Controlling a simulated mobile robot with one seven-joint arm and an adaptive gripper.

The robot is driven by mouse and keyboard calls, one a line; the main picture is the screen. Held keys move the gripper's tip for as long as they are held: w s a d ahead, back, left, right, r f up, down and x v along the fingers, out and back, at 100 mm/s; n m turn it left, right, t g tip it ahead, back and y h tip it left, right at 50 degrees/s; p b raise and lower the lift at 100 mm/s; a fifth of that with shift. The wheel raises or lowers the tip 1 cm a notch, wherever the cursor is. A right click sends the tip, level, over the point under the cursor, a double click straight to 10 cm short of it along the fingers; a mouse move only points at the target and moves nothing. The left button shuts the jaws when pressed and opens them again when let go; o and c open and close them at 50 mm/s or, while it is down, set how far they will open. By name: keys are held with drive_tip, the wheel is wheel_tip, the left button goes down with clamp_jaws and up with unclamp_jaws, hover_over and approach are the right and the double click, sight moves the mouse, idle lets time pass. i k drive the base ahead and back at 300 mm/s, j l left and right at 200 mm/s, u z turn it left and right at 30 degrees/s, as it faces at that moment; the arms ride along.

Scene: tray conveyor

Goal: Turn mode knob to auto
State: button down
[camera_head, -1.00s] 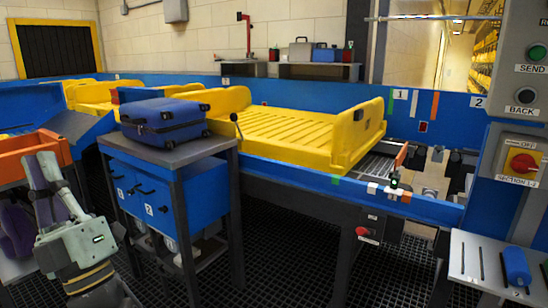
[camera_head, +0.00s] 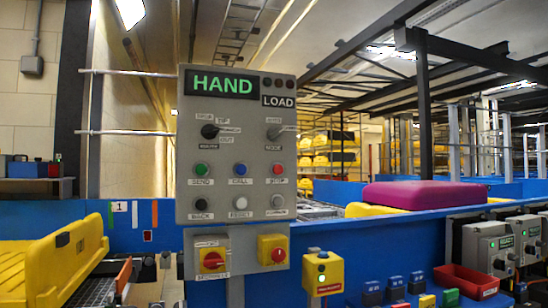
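The grey control panel (camera_head: 236,180) stands in the middle of the view. Its mode knob (camera_head: 276,132) is a small grey lever on the upper right, with a label above that seems to read AUTO and a MODE label below. The lever looks tilted toward the upper right; its exact setting is too small to tell. The panel's display (camera_head: 222,85) shows HAND in green, with a LOAD plate (camera_head: 278,101) beside it. A black knob (camera_head: 210,131) sits on the panel's upper left. My gripper is not in view.
Below the mode knob are several push buttons, among them a red one (camera_head: 278,170). A yellow box (camera_head: 323,272) stands to the right. A yellow tray (camera_head: 60,262) lies at left.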

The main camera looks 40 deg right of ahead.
sight(274, 135)
drive_tip(key=z, duration=0.95)
